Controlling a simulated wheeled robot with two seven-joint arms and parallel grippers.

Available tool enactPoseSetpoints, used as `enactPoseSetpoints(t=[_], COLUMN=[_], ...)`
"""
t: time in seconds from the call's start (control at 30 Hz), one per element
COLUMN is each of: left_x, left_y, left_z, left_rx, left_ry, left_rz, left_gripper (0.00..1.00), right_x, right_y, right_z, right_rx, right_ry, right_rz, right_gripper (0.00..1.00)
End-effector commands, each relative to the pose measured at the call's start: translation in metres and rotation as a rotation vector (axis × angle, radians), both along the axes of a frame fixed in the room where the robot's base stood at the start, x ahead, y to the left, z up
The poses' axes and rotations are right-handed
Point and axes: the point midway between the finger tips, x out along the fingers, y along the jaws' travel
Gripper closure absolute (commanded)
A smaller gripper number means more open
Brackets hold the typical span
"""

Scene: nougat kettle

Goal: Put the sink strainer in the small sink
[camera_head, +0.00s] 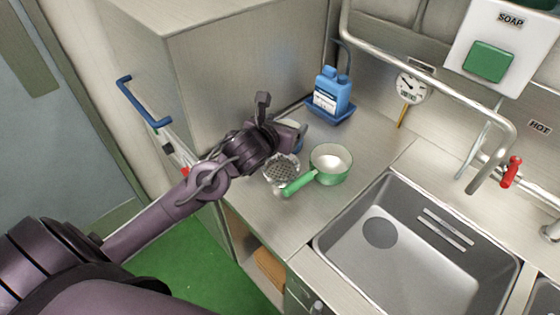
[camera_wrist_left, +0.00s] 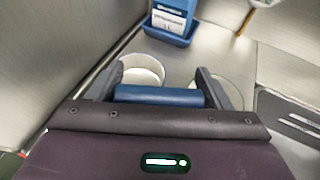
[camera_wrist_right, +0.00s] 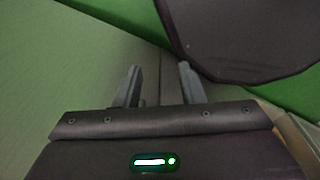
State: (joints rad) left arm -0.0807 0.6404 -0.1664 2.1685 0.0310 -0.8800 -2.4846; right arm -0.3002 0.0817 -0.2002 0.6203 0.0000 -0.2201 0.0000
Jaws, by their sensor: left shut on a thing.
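My left gripper (camera_head: 298,134) is above the counter beside the pan. In the left wrist view my left gripper (camera_wrist_left: 160,92) has its fingers at the two ends of a blue bar (camera_wrist_left: 160,97). The bar looks like the grip of the sink strainer. The strainer's round grey perforated part (camera_head: 281,170) shows just below the gripper in the head view. The join between them is hidden. The small sink (camera_head: 380,262) is the grey basin at the right, empty, with a round drain. My right gripper (camera_wrist_right: 158,88) shows in its wrist view, fingers apart and nothing between them.
A green-handled pan (camera_head: 330,165) stands on the counter close to the strainer, its handle pointing left. A white round vessel (camera_wrist_left: 143,69) is behind the left fingers. A blue bottle (camera_head: 331,92) stands in a blue tray at the back. A pipe (camera_head: 430,80) arches above the sink.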

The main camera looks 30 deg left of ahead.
Motion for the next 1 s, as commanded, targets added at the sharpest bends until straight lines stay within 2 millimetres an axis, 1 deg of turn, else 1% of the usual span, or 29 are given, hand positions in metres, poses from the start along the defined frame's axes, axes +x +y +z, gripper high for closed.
enactPoseSetpoints(t=[0.03,0.07,0.1,0.3,0.47,0.57,0.67,0.73,0.8,0.87,0.9,0.97,1.0], left_x=[0.0,0.0,0.0,0.0,0.001,0.001,0.001,0.001,0.001,0.001,0.001,0.001,0.001], left_y=[0.0,0.0,0.0,0.0,0.0,0.0,0.0,0.0,0.0,0.001,0.0,0.0,0.0], left_z=[0.0,0.001,0.001,0.002,0.013,0.027,0.048,0.066,0.086,0.101,0.113,0.127,0.138], left_rx=[0.0,0.0,0.0,-0.001,-0.001,0.0,0.0,0.002,-0.001,-0.001,-0.003,-0.002,-0.003], left_ry=[0.001,-0.002,-0.002,-0.002,-0.004,-0.007,-0.008,-0.01,-0.009,-0.009,-0.009,-0.009,-0.008], left_rz=[0.0,0.0,0.0,0.0,-0.002,-0.001,-0.001,0.0,0.001,0.003,0.0,0.002,0.002], left_gripper=[0.72,0.76,0.79,0.79,0.79,0.79,0.79,0.79,0.79,0.79,0.79,0.79,0.79], right_x=[0.0,0.0,0.0,0.0,0.0,0.0,0.0,0.0,0.0,0.0,0.0,0.0,0.0], right_y=[0.0,0.0,0.0,0.0,0.0,0.0,0.0,0.001,0.001,0.002,0.002,0.002,0.003], right_z=[0.0,0.0,0.0,0.0,0.001,0.002,0.008,0.012,0.021,0.027,0.033,0.04,0.046], right_rx=[0.0,0.0,0.0,0.0,0.0,0.0,0.0,0.001,0.001,0.002,0.002,0.003,0.003], right_ry=[0.0,0.0,0.0,0.0,0.0,0.0,0.0,0.0,-0.001,-0.001,-0.001,0.0,0.0], right_rz=[0.0,0.0,0.0,-0.001,-0.001,-0.001,-0.001,-0.001,-0.002,-0.002,-0.002,-0.002,-0.002], right_gripper=[0.64,0.64,0.64,0.64,0.64,0.64,0.64,0.64,0.64,0.64,0.64,0.64,0.64])
